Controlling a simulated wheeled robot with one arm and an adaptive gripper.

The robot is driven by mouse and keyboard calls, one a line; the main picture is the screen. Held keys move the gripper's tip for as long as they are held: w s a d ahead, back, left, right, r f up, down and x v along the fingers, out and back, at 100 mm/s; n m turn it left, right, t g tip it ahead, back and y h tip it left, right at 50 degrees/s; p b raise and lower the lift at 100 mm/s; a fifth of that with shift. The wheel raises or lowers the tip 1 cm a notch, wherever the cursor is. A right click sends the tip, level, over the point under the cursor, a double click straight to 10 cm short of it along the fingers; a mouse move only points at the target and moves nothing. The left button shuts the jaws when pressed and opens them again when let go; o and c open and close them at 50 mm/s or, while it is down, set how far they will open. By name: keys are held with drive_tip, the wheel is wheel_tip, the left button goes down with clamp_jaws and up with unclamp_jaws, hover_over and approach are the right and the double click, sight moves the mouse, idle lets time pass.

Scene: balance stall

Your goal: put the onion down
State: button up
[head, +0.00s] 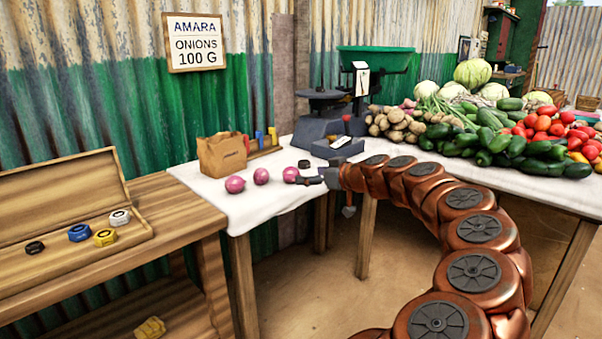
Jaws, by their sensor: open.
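Three red onions lie in a row on the white cloth of the middle table: a left onion (235,184), a middle onion (261,176) and a right onion (290,174). My gripper (301,180) is open at the right onion, with its fingers low by the onion's right side. The onion appears to rest on the cloth. I cannot tell whether the fingers touch it. My copper-coloured arm reaches in from the lower right and hides part of the table edge.
A balance scale (335,115) stands behind my gripper. Vegetables (490,130) fill the right table. A wooden tray (65,205) with several weights is at left.

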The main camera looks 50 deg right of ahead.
drive_tip(key=v, duration=0.4)
drive_tip(key=shift+s+p, duration=0.25)
drive_tip(key=shift+p, duration=0.05)
